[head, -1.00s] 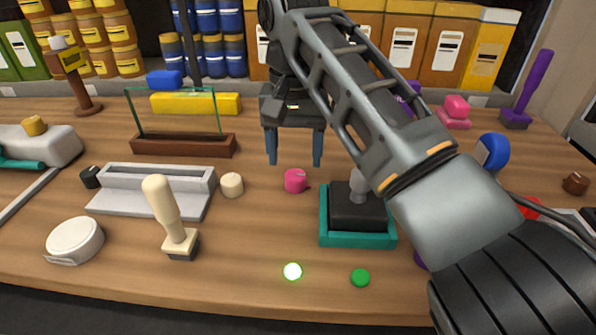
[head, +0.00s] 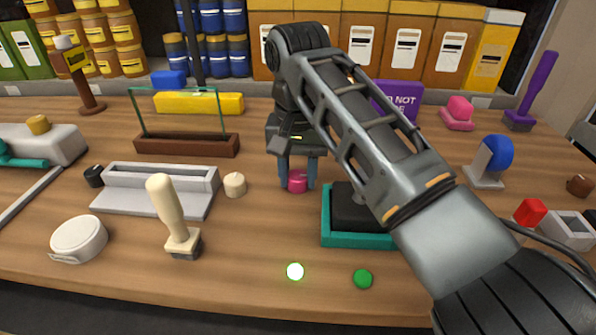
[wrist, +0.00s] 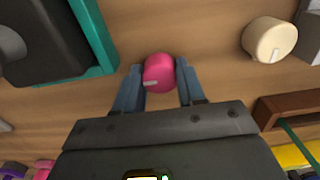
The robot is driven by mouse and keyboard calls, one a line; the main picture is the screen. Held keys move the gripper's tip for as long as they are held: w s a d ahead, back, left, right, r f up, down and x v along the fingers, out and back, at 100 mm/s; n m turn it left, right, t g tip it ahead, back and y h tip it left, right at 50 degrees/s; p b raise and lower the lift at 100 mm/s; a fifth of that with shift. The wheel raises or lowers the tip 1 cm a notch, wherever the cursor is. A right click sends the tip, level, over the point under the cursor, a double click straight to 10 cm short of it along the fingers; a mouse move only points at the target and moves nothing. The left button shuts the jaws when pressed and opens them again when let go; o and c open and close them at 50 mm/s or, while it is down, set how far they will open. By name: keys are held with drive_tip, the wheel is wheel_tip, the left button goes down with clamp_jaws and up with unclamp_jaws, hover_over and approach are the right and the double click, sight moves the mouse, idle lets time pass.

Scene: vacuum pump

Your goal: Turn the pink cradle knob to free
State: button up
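The pink cradle knob (head: 298,182) stands on the wooden table, left of the teal-rimmed black cradle (head: 327,228). In the wrist view the pink knob (wrist: 159,70) shows a pale pointer mark on its lower left side. My gripper (head: 298,178) points down over the knob, with its blue fingers on either side. In the wrist view both fingertips of my gripper (wrist: 160,78) appear to touch the knob's sides, so it looks shut on the knob. The cradle also shows at the upper left of the wrist view (wrist: 103,45).
A cream knob (head: 235,185) and a grey tray (head: 150,202) lie to the left. A cream-handled lever (head: 168,205) stands front left. A lit white-green lamp (head: 295,271) and a green button (head: 362,279) sit at the front. A brown-based glass panel (head: 187,145) stands behind.

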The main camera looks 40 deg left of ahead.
drive_tip(key=c, duration=0.5)
drive_tip(key=shift+r+p, duration=0.15)
drive_tip(key=shift+p, duration=0.25)
drive_tip(key=n+p, duration=0.2)
drive_tip(key=p, duration=0.1)
drive_tip(key=shift+r+n, duration=0.1)
drive_tip(key=shift+n, duration=0.3)
drive_tip(key=n+p, duration=0.3)
drive_tip(key=n, duration=0.1)
drive_tip(key=shift+n, duration=0.3)
drive_tip(key=n+p, duration=0.2)
drive_tip(key=n, duration=0.8)
drive_tip(key=shift+f+p, duration=0.2)
drive_tip(key=shift+p, duration=0.1)
drive_tip(key=shift+n, duration=0.4)
